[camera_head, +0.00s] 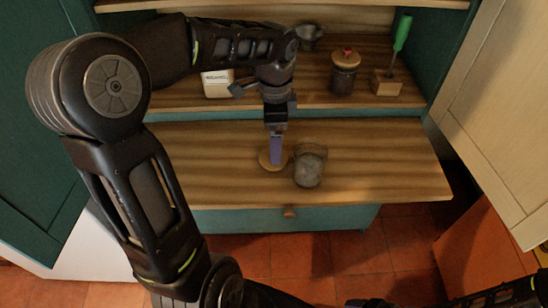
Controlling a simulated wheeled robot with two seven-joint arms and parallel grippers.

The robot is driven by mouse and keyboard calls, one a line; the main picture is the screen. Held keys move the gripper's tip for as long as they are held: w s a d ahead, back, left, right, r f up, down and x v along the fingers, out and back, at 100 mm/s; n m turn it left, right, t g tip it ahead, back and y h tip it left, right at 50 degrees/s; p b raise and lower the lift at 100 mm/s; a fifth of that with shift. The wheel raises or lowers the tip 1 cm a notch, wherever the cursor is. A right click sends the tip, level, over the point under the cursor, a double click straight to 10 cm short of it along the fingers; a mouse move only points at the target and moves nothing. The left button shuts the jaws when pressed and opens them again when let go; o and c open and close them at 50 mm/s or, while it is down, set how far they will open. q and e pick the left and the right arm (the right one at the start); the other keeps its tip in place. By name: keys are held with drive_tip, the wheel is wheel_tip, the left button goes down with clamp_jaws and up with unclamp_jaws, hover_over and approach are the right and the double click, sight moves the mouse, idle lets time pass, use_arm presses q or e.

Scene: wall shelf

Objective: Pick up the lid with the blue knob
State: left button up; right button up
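A round, flat wooden lid (265,163) lies on the pulled-out wooden board, in the middle of the view. My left gripper (276,158) points straight down over it, with its tip at or just above the lid. A narrow blue-violet piece shows at the gripper's lower end; I cannot tell whether it is a finger or the knob. The gripper hides the lid's centre, and whether its fingers are open or shut does not show. A greyish jar (308,172) stands just right of the lid. My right gripper is not in view; part of that arm shows at bottom right.
On the shelf behind stand a white labelled box (216,84), a dark jar with a red-knobbed lid (343,72), and a green-handled tool in a wooden block (387,86). The board (390,165) is clear at right. Cabinet doors stand open on both sides.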

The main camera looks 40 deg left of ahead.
use_arm(q)
drive_tip(key=shift+f, duration=0.65)
drive_tip(key=shift+s+a+f+p, duration=0.1)
drive_tip(key=shift+f+p, duration=0.25)
drive_tip(key=shift+f, duration=2.3)
drive_tip(key=c, duration=1.4)
wheel_tip(320, 180, up, 10)
drive_tip(key=shift+r, duration=0.1)
